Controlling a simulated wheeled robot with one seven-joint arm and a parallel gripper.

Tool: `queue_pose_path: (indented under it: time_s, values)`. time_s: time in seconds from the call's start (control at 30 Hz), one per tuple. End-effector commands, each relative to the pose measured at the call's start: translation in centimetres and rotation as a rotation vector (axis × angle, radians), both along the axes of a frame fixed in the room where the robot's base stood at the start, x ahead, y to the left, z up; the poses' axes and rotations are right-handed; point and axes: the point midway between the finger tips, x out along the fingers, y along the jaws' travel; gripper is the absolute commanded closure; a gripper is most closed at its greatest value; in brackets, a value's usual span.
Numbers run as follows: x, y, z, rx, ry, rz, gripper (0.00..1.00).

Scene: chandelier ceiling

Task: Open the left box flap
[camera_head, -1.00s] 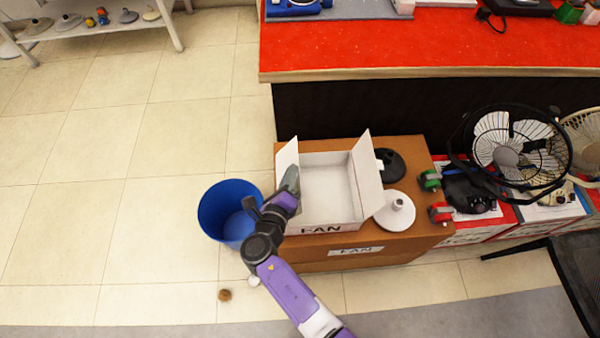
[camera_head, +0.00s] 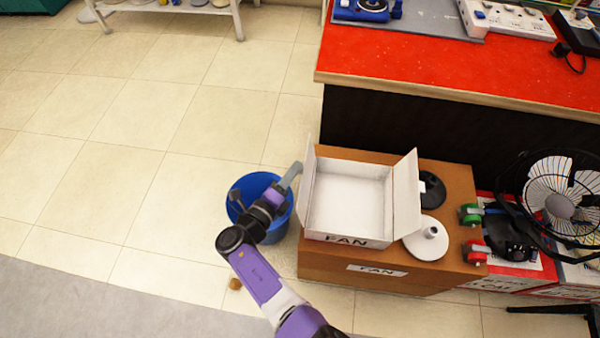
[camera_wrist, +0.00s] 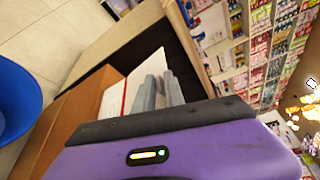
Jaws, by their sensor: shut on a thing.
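The open white box (camera_head: 350,198), marked FAN on its front, shows its empty inside. Its left flap (camera_head: 308,185) stands roughly upright, and its right flap (camera_head: 406,195) leans outward. My gripper (camera_head: 293,174) is at the left flap, outside the box, with its fingertips at the flap's outer side and the wrist over the blue bin. In the wrist view, my grey fingers (camera_wrist: 157,92) are close together against the white panel (camera_wrist: 118,92), which looks like the left flap. They look shut on it, though the exact contact is partly hidden.
The white box rests on a brown carton (camera_head: 455,190), beside a white round base (camera_head: 426,238) and a black one (camera_head: 431,189). A blue bin (camera_head: 262,187) stands left of the carton. A red-topped counter (camera_head: 450,75) is behind.

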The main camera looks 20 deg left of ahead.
Motion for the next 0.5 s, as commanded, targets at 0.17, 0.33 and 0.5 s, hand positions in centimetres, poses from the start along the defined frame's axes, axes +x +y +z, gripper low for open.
queue_pose_path:
  time_s: [0.17,0.33,0.5]
  values:
    - [-0.18,-0.33,-1.45,-0.004,0.022,-0.007,1.00]
    - [-0.21,-0.35,-1.60,-0.004,0.024,-0.010,1.00]
    - [-0.18,-0.46,-1.66,-0.004,0.024,-0.011,1.00]
